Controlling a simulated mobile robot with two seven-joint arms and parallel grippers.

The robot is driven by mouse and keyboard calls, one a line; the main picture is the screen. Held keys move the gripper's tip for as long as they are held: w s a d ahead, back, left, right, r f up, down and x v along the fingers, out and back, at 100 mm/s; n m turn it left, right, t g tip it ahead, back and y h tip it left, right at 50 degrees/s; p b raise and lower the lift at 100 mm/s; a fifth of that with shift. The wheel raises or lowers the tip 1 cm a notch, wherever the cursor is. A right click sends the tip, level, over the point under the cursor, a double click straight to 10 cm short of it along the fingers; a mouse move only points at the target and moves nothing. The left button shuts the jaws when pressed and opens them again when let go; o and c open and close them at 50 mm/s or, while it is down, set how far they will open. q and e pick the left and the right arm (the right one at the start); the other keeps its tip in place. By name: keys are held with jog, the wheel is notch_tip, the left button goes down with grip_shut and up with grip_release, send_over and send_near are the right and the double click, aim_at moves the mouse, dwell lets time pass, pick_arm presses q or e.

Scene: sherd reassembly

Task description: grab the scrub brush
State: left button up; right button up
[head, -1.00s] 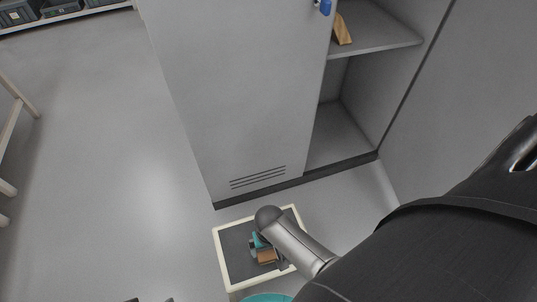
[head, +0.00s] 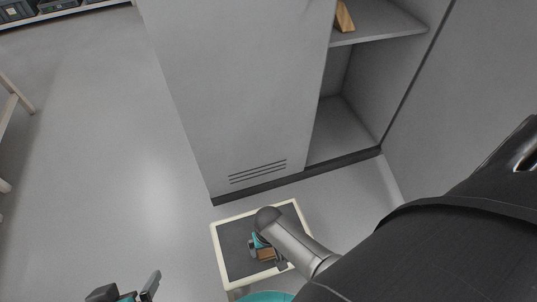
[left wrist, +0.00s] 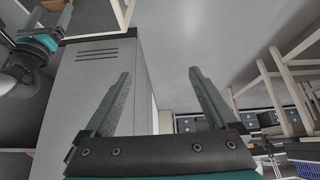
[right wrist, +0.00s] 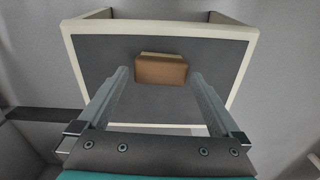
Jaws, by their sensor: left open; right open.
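The scrub brush (head: 265,254) shows as a small brown block in the cream-rimmed, dark-floored tray (head: 219,257). In the right wrist view the brush (right wrist: 162,71) is a brown block with a paler strip along its far edge. My right gripper (right wrist: 160,75) is open, its two fingers on either side of the brush in that picture, with nothing visibly held. Whether the fingers are level with the brush, I cannot tell. In the head view my right arm partly hides the tray. My left gripper (head: 138,290) is open and empty at the bottom edge, left of the tray; it also shows in the left wrist view (left wrist: 160,75).
A grey cabinet (head: 235,90) stands behind the tray, its right side open with a shelf (head: 375,25) holding a wooden piece (head: 344,17). A teal round thing (head: 268,297) is at the bottom edge. The floor (head: 90,150) at left is clear.

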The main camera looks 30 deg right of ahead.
aim_at(268, 251)
jog(key=shift+f+b, duration=0.35)
jog(key=shift+f, duration=0.15)
jog(key=shift+w+f+b, duration=0.1)
jog(key=shift+f+b, duration=0.75)
jog(key=shift+f, duration=0.05)
pick_arm(q)
jog(key=w+d+t+h, duration=0.3)
jog(key=d+t, duration=0.2)
jog(key=d, duration=0.1)
jog(key=shift+w+d+r+t, duration=0.25)
jog(key=shift+w+r+t, duration=0.05)
jog(key=shift+w, duration=0.05)
pick_arm(e)
jog(key=shift+f, duration=0.35)
jog(key=c, duration=1.1)
pick_arm(q)
jog(key=shift+a, duration=0.1)
pick_arm(e)
jog(key=shift+r, duration=0.15)
